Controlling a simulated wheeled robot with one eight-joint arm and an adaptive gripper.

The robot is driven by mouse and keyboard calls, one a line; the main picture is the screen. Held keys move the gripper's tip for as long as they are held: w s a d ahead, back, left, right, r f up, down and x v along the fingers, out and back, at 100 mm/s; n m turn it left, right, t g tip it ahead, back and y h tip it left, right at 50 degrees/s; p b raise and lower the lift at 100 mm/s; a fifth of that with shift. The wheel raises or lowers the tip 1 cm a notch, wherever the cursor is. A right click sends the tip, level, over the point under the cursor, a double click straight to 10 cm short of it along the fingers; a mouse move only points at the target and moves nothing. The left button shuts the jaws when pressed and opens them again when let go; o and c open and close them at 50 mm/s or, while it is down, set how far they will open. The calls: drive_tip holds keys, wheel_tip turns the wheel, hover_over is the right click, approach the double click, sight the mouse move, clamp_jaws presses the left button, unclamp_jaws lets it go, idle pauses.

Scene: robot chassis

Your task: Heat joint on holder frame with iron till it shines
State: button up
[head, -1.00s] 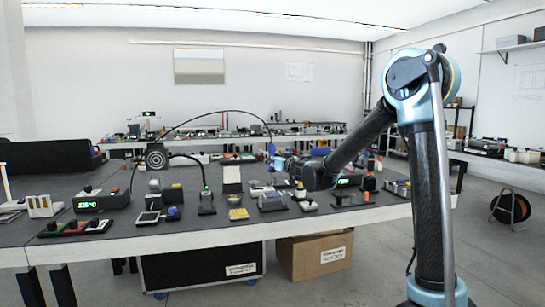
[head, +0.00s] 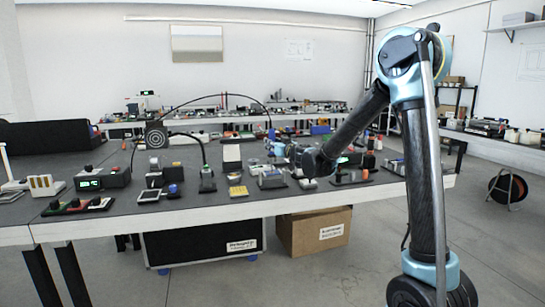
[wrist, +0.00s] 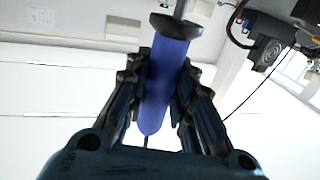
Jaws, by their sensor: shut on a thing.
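My gripper (wrist: 158,95) is shut on the blue handle of the iron (wrist: 168,75) in the wrist view. A black collar and a thin grey shaft show above the handle at the top of the picture; the tip is out of view there. In the head view my gripper (head: 279,148) is held above the bench, with the small blue handle (head: 271,134) beside it. The tip is too small to make out. I cannot tell which of the small items on the bench is the holder frame or its joint.
The dark bench top (head: 110,224) carries several small devices, including a box with a green display (head: 102,178) and a green-topped stand (head: 207,180). A cardboard box (head: 313,232) and a black case (head: 204,243) stand under the bench. A cable reel (head: 507,189) stands on the floor at right.

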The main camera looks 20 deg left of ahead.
drive_tip(key=shift+f, duration=0.35)
idle(1.6)
drive_tip(key=shift+r, duration=3.8)
